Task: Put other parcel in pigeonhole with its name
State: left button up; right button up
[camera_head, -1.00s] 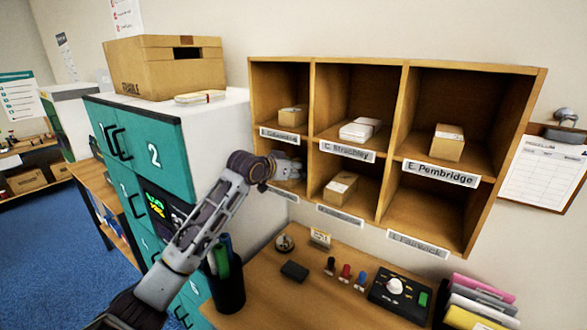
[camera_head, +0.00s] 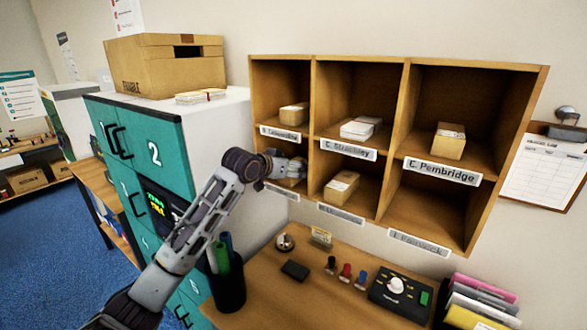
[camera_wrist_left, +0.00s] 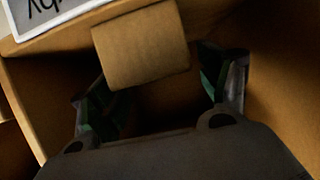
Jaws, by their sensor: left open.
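The wooden pigeonhole rack (camera_head: 410,62) has two rows of three compartments with name labels. My left gripper (camera_head: 293,170) reaches into the lower left compartment. A tan parcel (camera_head: 291,182) shows there, partly hidden by the gripper. In the left wrist view a tan parcel (camera_wrist_left: 140,45) lies ahead of the open fingers (camera_wrist_left: 165,90), nearer the left one; I see no grip on it. Pembridge" (camera_head: 449,141), and lower middle (camera_head: 341,187). The lower right compartment looks empty. My right gripper is out of view.
Teal lockers (camera_head: 155,150) with a carton (camera_head: 165,68) on top stand left of the rack, close to my arm.

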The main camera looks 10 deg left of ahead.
pick_arm(q)
jog(key=b+v, duration=0.2)
jog(key=v, duration=0.8)
jog(key=shift+s+b, duration=0.2)
jog(key=shift+b, duration=0.1)
jog(key=shift+a, duration=0.1)
dwell(0.3)
